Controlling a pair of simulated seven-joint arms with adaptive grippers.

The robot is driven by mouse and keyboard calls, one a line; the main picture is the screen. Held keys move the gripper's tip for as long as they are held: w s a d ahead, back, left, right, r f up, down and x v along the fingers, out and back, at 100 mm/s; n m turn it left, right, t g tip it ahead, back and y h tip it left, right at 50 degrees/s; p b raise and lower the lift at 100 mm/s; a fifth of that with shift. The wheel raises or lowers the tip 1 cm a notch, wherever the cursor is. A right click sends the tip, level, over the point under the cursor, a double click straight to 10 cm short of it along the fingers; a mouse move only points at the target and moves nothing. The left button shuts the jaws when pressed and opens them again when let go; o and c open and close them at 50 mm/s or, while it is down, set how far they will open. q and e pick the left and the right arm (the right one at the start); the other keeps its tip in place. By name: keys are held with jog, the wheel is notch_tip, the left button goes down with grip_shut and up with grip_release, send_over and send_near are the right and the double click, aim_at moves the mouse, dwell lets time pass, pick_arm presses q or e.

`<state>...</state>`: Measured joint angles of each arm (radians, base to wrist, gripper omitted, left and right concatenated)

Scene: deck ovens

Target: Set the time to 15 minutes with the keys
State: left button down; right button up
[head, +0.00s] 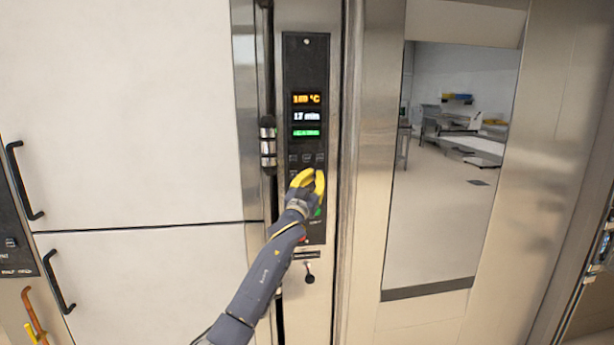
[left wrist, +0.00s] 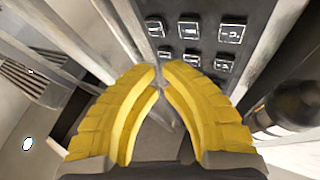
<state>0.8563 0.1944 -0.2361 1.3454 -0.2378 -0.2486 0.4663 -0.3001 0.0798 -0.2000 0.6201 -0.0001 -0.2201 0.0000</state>
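The black control panel (head: 306,60) stands on a steel post. Its displays show an orange temperature of about 180 °C, a white time display (head: 306,116) reading 17 min, and a green line too small to read. Dark keys (head: 306,158) lie below the displays, and my gripper hides some of them. In the left wrist view, two rows of keys (left wrist: 188,30) lie just beyond the fingertips. My left gripper (head: 312,173) has yellow fingers, with tips almost together and nothing held; it also shows in the left wrist view (left wrist: 161,70). My right gripper is out of view.
A green key (head: 318,212) shows beside my gripper, low on the panel. A vertical handle with metal fittings (head: 268,147) stands left of the panel. A glazed oven door (head: 450,200) is to the right. White doors with black handles (head: 24,180) fill the left.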

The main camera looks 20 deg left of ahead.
aim_at(315, 165)
pick_arm(q)
jog(key=shift+w+a, duration=0.35)
jog(key=shift+w, duration=0.3)
jog(key=shift+w+a, duration=0.3)
jog(key=shift+w, duration=0.35)
jog(key=shift+w, duration=0.2)
dwell(0.7)
jog(key=shift+w+a, duration=0.2)
jog(key=shift+w, duration=0.05)
jog(key=shift+w+a, duration=0.1)
jog(key=shift+w, duration=0.1)
dwell(1.4)
jog(key=shift+s+d, duration=0.3)
jog(key=shift+s, duration=0.3)
jog(key=shift+w+a, duration=0.35)
jog(key=shift+w, duration=0.4)
dwell(1.3)
jog(key=shift+s+d, duration=0.1)
jog(key=shift+s, duration=0.1)
jog(key=shift+s+d, duration=0.25)
jog(key=shift+s, duration=0.35)
dwell(0.3)
